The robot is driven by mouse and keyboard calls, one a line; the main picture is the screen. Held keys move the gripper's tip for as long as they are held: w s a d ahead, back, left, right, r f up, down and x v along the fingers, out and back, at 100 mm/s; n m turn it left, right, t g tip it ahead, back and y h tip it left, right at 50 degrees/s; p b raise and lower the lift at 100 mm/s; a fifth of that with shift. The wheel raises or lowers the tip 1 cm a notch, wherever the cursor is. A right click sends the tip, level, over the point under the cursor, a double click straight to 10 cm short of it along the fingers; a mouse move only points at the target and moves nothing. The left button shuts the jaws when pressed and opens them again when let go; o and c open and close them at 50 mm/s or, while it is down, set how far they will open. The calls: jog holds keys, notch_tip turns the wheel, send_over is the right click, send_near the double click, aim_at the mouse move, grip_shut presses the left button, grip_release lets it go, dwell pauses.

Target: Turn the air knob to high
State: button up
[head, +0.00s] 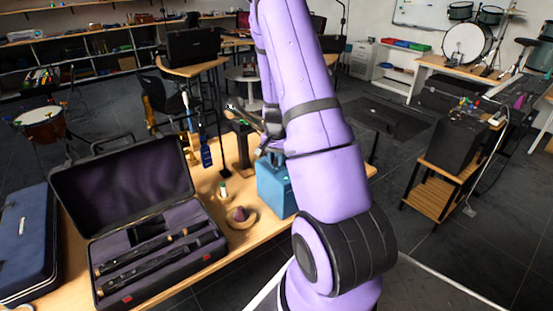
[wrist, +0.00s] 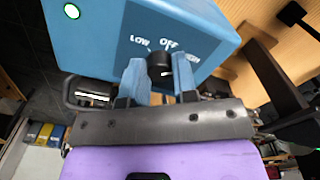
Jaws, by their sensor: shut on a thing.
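The air knob (wrist: 160,64) is a small black knob on the face of a blue box (wrist: 105,35), with white LOW, OFF and HIGH markings around it. HIGH is partly covered by a finger. My gripper (wrist: 160,76) has its two blue fingers shut on the knob, one on each side. I cannot tell which marking the knob points to. In the head view the blue box (head: 273,188) stands on the wooden table, partly behind my purple arm, and the knob and gripper are hidden.
On the table (head: 262,236), a small bowl (head: 241,224) with a purple piece sits left of the box. An open black case (head: 130,215) with dark instrument parts stands farther left. A blue case (head: 25,240) is at the far left. A small bottle and upright stands are behind the bowl.

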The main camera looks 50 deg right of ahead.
aim_at(276, 160)
jog(key=shift+m, duration=0.4)
jog(key=o, duration=0.9)
notch_tip(276, 160, up, 11)
jog(key=shift+f, duration=0.1)
jog(key=shift+a, duration=0.1)
dwell(0.6)
